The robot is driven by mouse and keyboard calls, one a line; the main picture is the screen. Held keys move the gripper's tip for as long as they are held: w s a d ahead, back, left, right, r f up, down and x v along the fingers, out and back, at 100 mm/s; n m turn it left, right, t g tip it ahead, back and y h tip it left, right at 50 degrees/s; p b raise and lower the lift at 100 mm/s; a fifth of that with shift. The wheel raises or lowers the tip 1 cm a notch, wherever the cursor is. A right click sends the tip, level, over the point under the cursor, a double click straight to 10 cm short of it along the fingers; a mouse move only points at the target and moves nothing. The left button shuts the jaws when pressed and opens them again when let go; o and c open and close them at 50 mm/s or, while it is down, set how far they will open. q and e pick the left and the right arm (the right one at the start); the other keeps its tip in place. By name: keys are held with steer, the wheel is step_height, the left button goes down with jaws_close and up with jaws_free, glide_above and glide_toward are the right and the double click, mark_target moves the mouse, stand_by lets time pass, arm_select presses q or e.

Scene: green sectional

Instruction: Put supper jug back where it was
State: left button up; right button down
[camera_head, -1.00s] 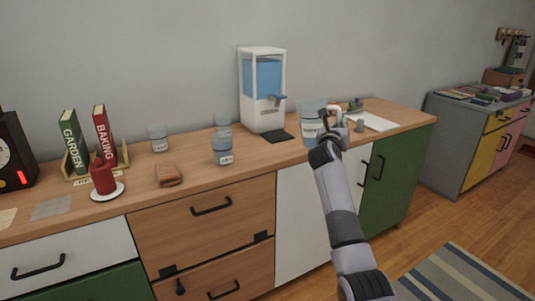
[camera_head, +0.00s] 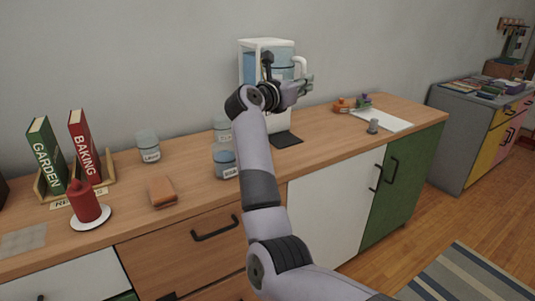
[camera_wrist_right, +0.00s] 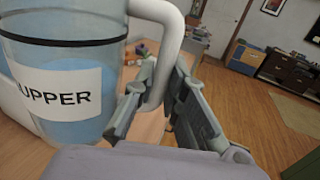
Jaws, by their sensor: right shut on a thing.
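The supper jug (camera_wrist_right: 60,75) is clear with a dark band, a white handle and a label on which "UPPER" shows; blue liquid is inside. My right gripper (camera_wrist_right: 155,105) is shut on its white handle, jug to the left of the fingers in the wrist view. In the head view the jug (camera_head: 284,57) is raised above the counter (camera_head: 330,137), in front of the white water dispenser (camera_head: 262,43). My right gripper (camera_head: 303,86) and arm hide much of the jug and dispenser. My left gripper is out of view.
A red candle (camera_head: 84,203), books (camera_head: 85,147) and a brown block (camera_head: 161,192) are left. A white sheet (camera_head: 387,119) lies right.

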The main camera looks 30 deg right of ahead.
steer(key=shift+w+a+f, duration=0.15)
steer(key=shift+w+a, duration=0.1)
steer(key=f, duration=0.6)
steer(key=f+b, duration=0.1)
steer(key=f, duration=0.5)
steer(key=f+b, duration=0.1)
steer(key=f, duration=0.6)
steer(key=shift+s, duration=0.25)
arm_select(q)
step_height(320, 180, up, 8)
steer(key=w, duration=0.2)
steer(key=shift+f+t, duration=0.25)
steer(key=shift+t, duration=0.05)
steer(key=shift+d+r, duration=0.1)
arm_select(e)
steer(key=shift+f, duration=0.1)
steer(key=c, duration=2)
jaws_free()
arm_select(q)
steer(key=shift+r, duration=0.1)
arm_select(e)
steer(key=o, duration=0.4)
steer(key=shift+c, duration=0.2)
